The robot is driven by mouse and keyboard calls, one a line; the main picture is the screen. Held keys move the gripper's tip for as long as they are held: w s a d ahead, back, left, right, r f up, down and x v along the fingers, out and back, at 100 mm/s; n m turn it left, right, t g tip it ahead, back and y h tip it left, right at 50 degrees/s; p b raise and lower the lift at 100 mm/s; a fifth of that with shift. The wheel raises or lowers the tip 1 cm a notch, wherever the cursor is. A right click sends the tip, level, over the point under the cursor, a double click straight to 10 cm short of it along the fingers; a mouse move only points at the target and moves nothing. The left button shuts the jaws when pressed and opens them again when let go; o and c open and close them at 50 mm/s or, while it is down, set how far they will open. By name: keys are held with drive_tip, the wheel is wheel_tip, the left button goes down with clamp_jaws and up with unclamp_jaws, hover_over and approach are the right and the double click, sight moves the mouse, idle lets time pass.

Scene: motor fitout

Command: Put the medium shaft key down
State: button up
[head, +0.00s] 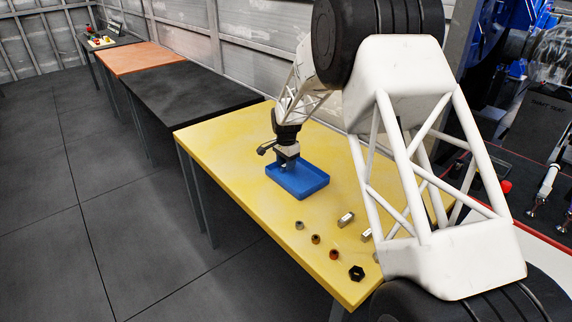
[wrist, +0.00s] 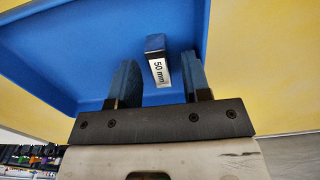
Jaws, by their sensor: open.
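The shaft key (wrist: 157,62) is a small block with a white face marked "50 mm" and a dark end. In the wrist view it is in the blue tray (wrist: 60,45), between my gripper's two fingers, with a visible gap on each side. My gripper (wrist: 159,80) is open around it. In the head view my gripper (head: 286,165) reaches down into the back left part of the blue tray (head: 283,188). I cannot clearly make out the key there. Whether it rests flat on the tray floor is hard to tell.
The tray stands on a yellow table (head: 225,145). To its front right lie metal blocks (head: 346,219), several small ring-like parts (head: 316,239) and a black hex nut (head: 356,273). The table left of the tray is clear. A black table (head: 190,97) stands beyond.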

wheel_tip(320, 180, up, 12)
idle(0.6)
idle(0.8)
drive_tip(key=s+d+r+n, duration=0.1)
drive_tip(key=s+d+r, duration=0.45)
drive_tip(key=s, duration=0.35)
drive_tip(key=s+d+r+n+t, duration=0.1)
drive_tip(key=s+d+r+n, duration=0.1)
drive_tip(key=s+d+r, duration=0.55)
drive_tip(key=s+d+r+n, duration=0.1)
drive_tip(key=s+d+r, duration=0.3)
drive_tip(key=s, duration=0.6)
drive_tip(key=s+d+f+n, duration=0.1)
drive_tip(key=s+d, duration=0.2)
drive_tip(key=s, duration=0.7)
drive_tip(key=s+d+f+n+t, duration=0.1)
drive_tip(key=s+d+f+n, duration=0.1)
drive_tip(key=s, duration=0.8)
drive_tip(key=s+d+f+n, duration=0.1)
drive_tip(key=s+d, duration=0.3)
drive_tip(key=s, duration=0.6)
drive_tip(key=shift+s+d+f+n+t, duration=0.2)
drive_tip(key=shift+d+n+t, duration=0.1)
drive_tip(key=shift+n, duration=0.1)
